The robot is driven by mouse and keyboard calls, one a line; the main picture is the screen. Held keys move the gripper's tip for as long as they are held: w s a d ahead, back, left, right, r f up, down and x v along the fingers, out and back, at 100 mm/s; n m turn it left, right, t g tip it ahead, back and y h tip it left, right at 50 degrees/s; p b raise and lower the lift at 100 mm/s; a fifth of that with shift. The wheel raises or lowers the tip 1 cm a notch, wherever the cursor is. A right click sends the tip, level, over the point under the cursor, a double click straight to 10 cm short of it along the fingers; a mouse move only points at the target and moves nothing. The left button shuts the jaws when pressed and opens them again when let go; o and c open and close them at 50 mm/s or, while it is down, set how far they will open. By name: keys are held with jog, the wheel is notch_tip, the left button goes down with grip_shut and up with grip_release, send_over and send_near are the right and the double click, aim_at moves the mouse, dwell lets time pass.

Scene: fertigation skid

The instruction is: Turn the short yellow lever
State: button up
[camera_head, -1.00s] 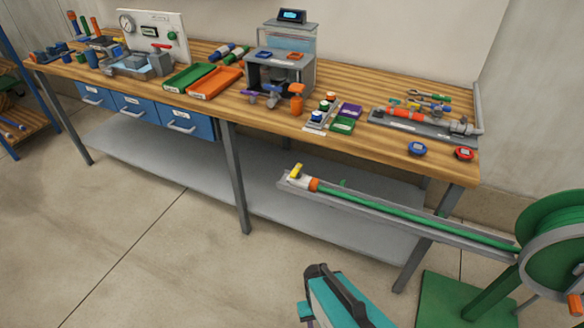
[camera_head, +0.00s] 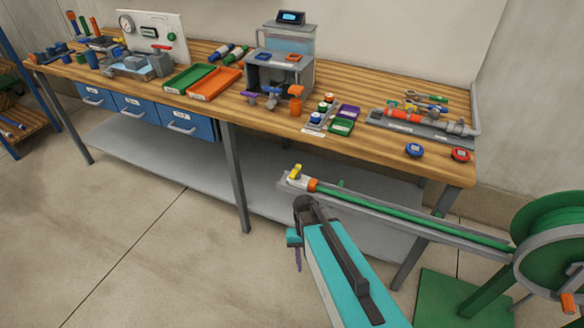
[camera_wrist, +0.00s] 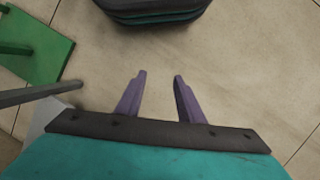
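A short yellow lever (camera_head: 296,171) stands up on a white fitting (camera_head: 297,181) at the left end of the green hose (camera_head: 400,212). The fitting and hose lie in a grey trough (camera_head: 365,205) in front of the bench. My gripper (camera_head: 298,258) is below the lever in the head view, apart from it, with a purple finger hanging down. In the wrist view my gripper (camera_wrist: 157,82) shows two purple fingers spread apart with only floor between them. The lever is not in the wrist view.
A green hose reel (camera_head: 555,235) on a green base plate (camera_head: 455,300) stands at the right. The wooden bench (camera_head: 385,85) behind carries tools, trays and fittings. The trough runs close above my arm. Floor (camera_head: 150,260) at the left is clear.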

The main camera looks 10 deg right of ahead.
jog(key=w+r+m+t+p, duration=0.2)
jog(key=w+r, duration=1.1)
jog(key=r, duration=0.5)
notch_tip(320, 180, up, 22)
jog(key=r+m+t+p, duration=0.1)
jog(key=m+p, duration=0.1)
jog(key=m, duration=0.1)
send_over(293, 174)
jog(key=shift+s+f, duration=0.1)
jog(key=shift+f, duration=0.15)
jog(key=shift+f, duration=0.2)
jog(key=shift+f+p, duration=0.75)
jog(key=shift+f, duration=6)
jog(key=shift+c, duration=0.4)
grip_shut()
